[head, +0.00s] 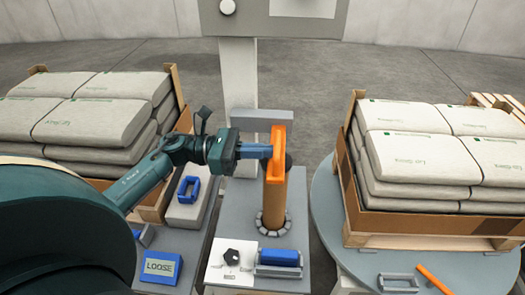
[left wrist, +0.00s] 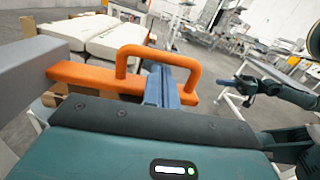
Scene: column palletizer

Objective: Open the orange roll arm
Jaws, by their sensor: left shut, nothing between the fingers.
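The orange roll arm (head: 278,140) is a bright bar at the upper end of a brown-orange upright cylinder (head: 272,208). In the left wrist view the arm (left wrist: 85,75) runs across with a raised loop handle (left wrist: 135,50). My left gripper (head: 266,151) reaches it from the left, empty and shut. Its blue fingers (left wrist: 165,88) overlap the handle's opening in the left wrist view; I cannot tell whether they touch it. My right gripper (left wrist: 226,84) shows at the right of the left wrist view, away from the arm; its jaws are too small to judge.
A grey bar (head: 262,116) is at the arm's far end, beside a pale post (head: 239,78). Pallets of stacked sacks stand left (head: 75,105) and right (head: 410,150). A blue-handled block (head: 279,258) and a "LOOSE" box (head: 160,268) are in front.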

